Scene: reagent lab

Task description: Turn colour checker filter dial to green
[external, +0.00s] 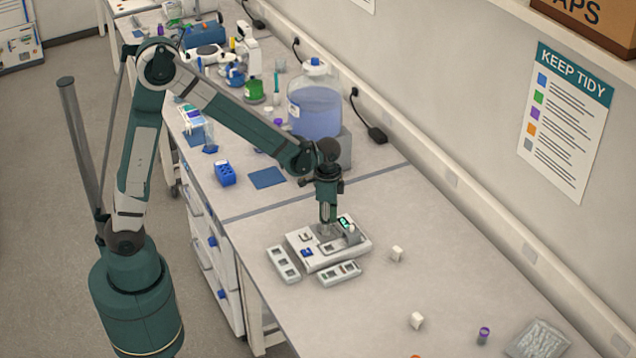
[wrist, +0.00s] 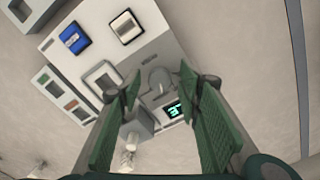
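The colour checker (external: 345,252) is a pale, flat box on the bench. In the wrist view, its grey top panel (wrist: 153,55) carries a round grey dial (wrist: 159,79). A small dark display with green characters (wrist: 175,109) is beside the dial; it also shows in the external view (external: 345,223). My gripper (external: 327,226) points down over the checker. In the wrist view my gripper (wrist: 159,82) is open, with one green finger on each side of the dial. I cannot tell whether the fingers touch it. The dial's setting is not readable.
A blue piece (wrist: 74,39) and a dark-windowed piece (wrist: 125,27) sit on the checker. Slotted trays (external: 283,263) (external: 340,274) lie close beside it. A large blue-liquid bottle (external: 315,105) stands behind.

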